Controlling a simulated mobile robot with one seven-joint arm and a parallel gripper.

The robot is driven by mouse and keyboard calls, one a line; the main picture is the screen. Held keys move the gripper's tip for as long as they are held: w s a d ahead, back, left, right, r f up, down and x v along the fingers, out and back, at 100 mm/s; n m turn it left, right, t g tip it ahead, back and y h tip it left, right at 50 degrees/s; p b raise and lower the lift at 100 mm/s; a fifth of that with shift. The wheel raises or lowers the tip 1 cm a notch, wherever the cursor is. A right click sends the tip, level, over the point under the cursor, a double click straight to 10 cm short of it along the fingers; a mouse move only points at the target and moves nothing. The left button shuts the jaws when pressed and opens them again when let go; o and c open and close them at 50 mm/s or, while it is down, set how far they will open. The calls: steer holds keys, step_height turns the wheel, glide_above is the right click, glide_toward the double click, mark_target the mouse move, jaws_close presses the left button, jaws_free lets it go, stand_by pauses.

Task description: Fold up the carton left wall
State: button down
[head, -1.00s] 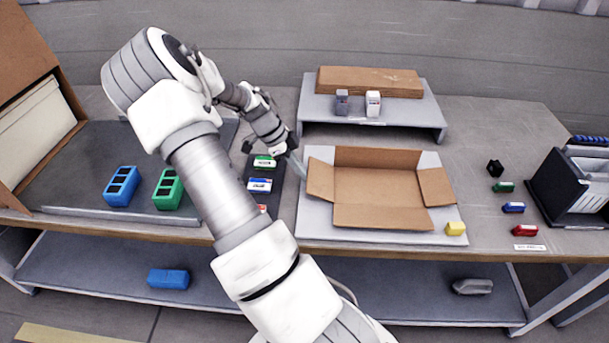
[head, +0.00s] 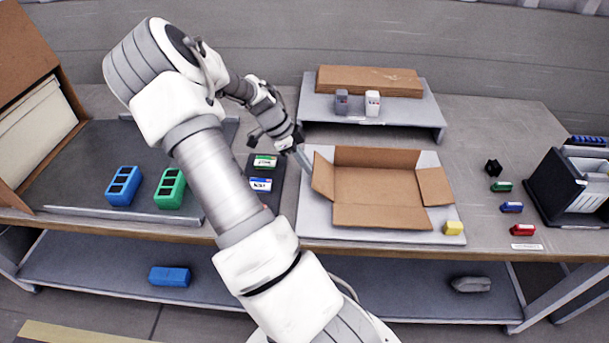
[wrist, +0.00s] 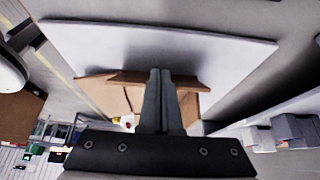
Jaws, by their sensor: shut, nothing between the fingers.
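The open brown carton (head: 375,187) lies on a light grey board (head: 318,229) on the bench. Its left wall (head: 322,176) leans up at a slant, and its right wall (head: 435,187) also shows. My gripper (head: 306,162) is at the carton's left side, fingers shut and empty, with the tips close to the left wall's outer side. Whether they touch it I cannot tell. In the wrist view the shut fingers (wrist: 158,100) stand in front of the carton (wrist: 122,86) and hide part of it.
A raised shelf (head: 420,110) behind the carton holds a flat brown box (head: 370,82) and two small containers. A yellow block (head: 453,228) sits at the board's front right corner. Green and blue labelled items (head: 262,172) lie left of the board. A black rack (head: 570,190) stands far right.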

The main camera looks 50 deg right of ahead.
mark_target(318, 170)
steer(key=shift+s+r, duration=0.1)
stand_by(0.3)
steer(key=shift+s+d+r+p, duration=0.3)
steer(key=shift+s+d+r, duration=0.2)
steer(key=shift+s, duration=0.05)
steer(key=shift+s+d, duration=0.1)
steer(key=shift+s+d+r, duration=0.25)
steer(key=shift+s+d, duration=0.15)
steer(key=shift+s, duration=0.1)
